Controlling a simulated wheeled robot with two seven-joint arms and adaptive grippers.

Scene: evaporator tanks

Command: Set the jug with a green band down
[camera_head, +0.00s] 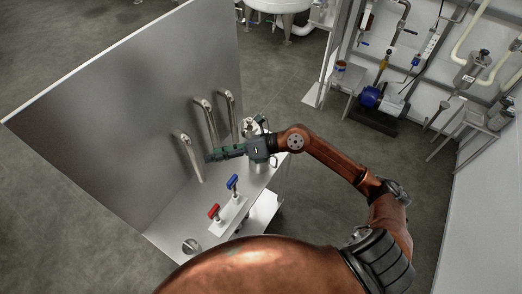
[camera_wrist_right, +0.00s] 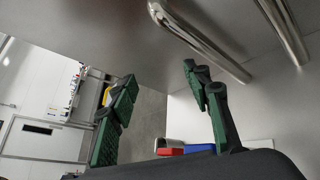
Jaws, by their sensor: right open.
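My right gripper (camera_head: 213,155) reaches left over the steel bench, in front of the bent pipes. In the right wrist view my right gripper (camera_wrist_right: 158,78) has its green-padded fingers spread apart, with nothing between them. A shiny metal vessel (camera_head: 262,168) with a small handle shows partly beneath the gripper body in the head view. It may be the jug, but most of it is hidden and I cannot make out a green band on it. My left gripper is not in view.
Several bent steel pipes (camera_head: 189,157) rise along the tall steel panel (camera_head: 130,110). A red valve handle (camera_head: 214,211) and a blue valve handle (camera_head: 233,182) stand on the bench (camera_head: 185,215). A round metal fitting (camera_head: 191,245) sits near the front. A blue pump (camera_head: 371,97) stands at right.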

